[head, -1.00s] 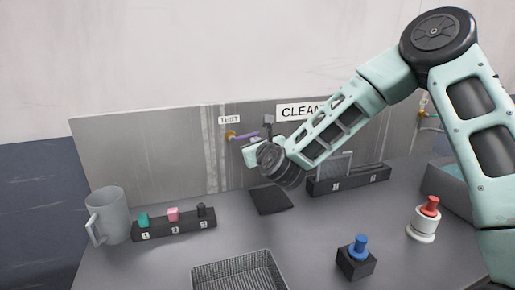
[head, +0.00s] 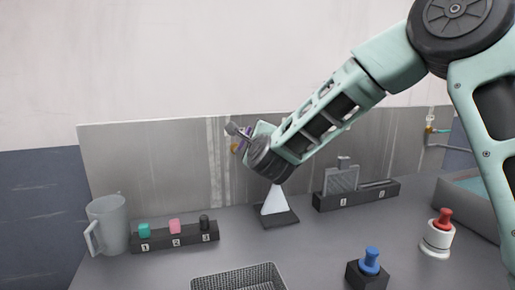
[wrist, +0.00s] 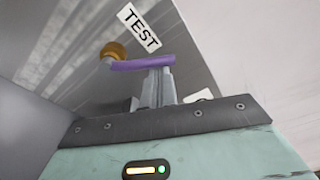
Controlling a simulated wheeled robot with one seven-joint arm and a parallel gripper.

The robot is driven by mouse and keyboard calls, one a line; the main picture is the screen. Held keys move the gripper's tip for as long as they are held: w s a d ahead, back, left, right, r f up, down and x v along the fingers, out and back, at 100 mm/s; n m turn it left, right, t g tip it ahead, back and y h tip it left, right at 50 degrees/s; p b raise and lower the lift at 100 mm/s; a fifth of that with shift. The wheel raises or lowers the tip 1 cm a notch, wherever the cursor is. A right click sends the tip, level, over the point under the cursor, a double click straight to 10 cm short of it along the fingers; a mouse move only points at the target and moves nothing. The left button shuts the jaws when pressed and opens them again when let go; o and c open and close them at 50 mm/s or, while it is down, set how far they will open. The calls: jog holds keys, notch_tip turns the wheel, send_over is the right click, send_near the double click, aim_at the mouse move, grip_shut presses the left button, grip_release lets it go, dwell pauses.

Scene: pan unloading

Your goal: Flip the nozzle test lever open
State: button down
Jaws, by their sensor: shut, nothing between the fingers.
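The purple test lever (wrist: 142,65) extends from its brass pivot (wrist: 114,50) beside the TEST label (wrist: 138,27) in the wrist view. My gripper (wrist: 158,85) is shut and empty, its fingers right at the lever and seeming to touch it; contact is not certain. In the head view the lever (head: 244,141) is partly hidden behind my gripper (head: 237,131) and looks tilted upward to the right. The brass pivot (head: 234,147) shows just below the fingers. A white cone shape (head: 273,201) stands over the dark pad (head: 281,220) below my wrist.
The steel back panel (head: 150,165) is close behind my gripper.

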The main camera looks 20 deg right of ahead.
jog(key=a+n+b, duration=0.2)
jog(key=n, duration=0.1)
jog(key=shift+r+n+t, duration=0.3)
jog(key=shift+r, duration=0.1)
jog(key=shift+a+r+b, duration=0.1)
jog(key=shift+a+b, duration=0.05)
jog(key=shift+b, duration=0.15)
jog(key=shift+a+r, duration=0.1)
jog(key=shift+r, duration=0.05)
